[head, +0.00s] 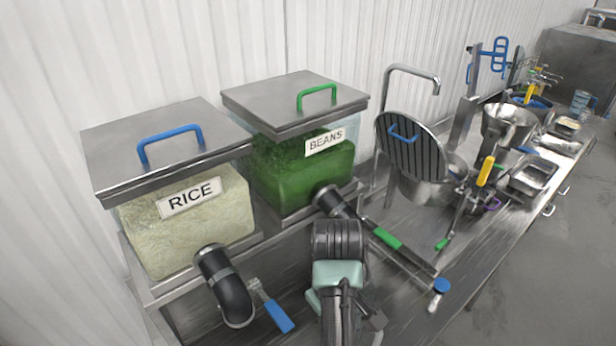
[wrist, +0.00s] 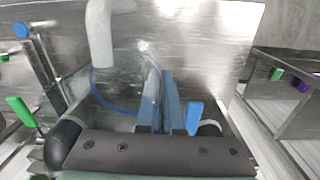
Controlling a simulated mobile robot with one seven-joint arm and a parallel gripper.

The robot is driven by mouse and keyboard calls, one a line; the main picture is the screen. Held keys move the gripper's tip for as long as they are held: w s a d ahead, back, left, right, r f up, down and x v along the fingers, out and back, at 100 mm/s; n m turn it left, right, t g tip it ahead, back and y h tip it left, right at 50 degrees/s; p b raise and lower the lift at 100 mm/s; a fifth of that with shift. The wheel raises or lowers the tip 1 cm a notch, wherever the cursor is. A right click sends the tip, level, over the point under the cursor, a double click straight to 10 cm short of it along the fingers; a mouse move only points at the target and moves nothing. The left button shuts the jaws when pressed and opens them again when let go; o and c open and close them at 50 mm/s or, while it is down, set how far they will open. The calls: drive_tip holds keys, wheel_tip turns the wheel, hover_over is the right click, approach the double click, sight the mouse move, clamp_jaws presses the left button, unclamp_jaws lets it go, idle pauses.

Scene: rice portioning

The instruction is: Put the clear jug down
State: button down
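The clear jug (wrist: 118,108) shows in the wrist view as a see-through body with a thin blue rim, left of my fingers. My gripper (wrist: 159,75) has its two blue-grey fingers close together at the jug's right side, apparently shut on its handle; the handle itself is mostly hidden. A pale pipe (wrist: 101,35) shows just above and behind the rim. I cannot tell whether the jug's base touches anything. In the head view my wrist (head: 337,270) hides the fingers and the jug.
A rice bin (head: 190,225) and a beans bin (head: 300,165) stand by the wall with black spouts (head: 225,285) in front. A long-handled tool (head: 390,240) lies right of my wrist. Pots and pans (head: 505,125) crowd the counter's far right. A steel faucet (head: 410,72) rises behind.

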drive_tip(key=s+a+f+m+b, duration=0.1)
drive_tip(key=s+f+m+b, duration=0.1)
drive_tip(key=f, duration=0.5)
drive_tip(key=s+a+f+m+b, duration=0.2)
drive_tip(key=s+f+b, duration=0.3)
drive_tip(key=f+b, duration=0.2)
drive_tip(key=s+a+f+m+b, duration=0.2)
drive_tip(key=f+b, duration=0.3)
drive_tip(key=f, duration=0.4)
drive_tip(key=shift+s+m, duration=0.3)
drive_tip(key=shift+s, duration=0.5)
drive_tip(key=shift+d, duration=0.1)
